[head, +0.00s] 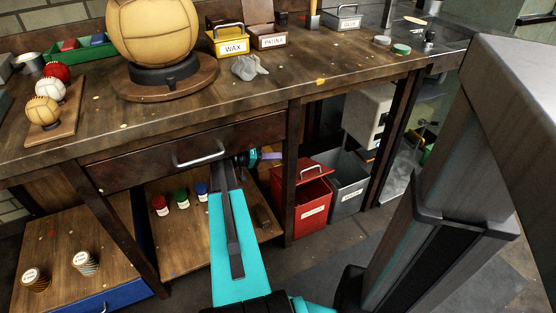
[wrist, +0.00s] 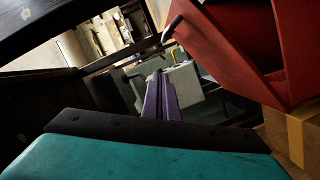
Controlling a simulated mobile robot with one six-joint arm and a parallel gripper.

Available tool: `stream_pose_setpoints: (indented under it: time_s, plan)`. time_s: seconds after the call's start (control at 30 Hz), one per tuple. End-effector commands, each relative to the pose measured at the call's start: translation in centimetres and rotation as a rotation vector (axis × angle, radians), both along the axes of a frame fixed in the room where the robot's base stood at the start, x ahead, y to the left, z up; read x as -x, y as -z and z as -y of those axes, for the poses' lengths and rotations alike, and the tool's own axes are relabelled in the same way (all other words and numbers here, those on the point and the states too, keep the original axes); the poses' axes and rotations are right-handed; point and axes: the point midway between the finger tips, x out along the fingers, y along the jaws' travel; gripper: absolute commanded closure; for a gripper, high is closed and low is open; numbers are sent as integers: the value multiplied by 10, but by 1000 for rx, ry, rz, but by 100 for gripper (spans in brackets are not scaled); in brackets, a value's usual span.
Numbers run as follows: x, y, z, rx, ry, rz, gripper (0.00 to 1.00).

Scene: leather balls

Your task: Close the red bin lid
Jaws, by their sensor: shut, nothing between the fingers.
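The red bin (head: 303,212) stands on the floor under the workbench, next to a grey bin. My gripper (head: 270,155) is under the bench, just left of and above the red lid, partly hidden by my arm. Its purple fingers also show in the wrist view (wrist: 160,80), together and empty, left of the red bin. I cannot tell whether they touch it.
The grey bin (head: 347,182) stands right of the red one. The bench top (head: 220,105) and a bench leg (head: 291,165) are close to my arm. Red, green and blue jars (head: 181,198) stand on the low shelf. Floor is clear in front of the bins.

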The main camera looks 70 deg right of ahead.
Motion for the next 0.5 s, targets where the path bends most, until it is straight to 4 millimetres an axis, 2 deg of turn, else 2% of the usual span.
stream_pose_setpoints:
  time_s: [0.43,0.5]
  plan:
    - [58,10,33,1,4,0,100]
    - [62,15,24,-1,1,0,100]
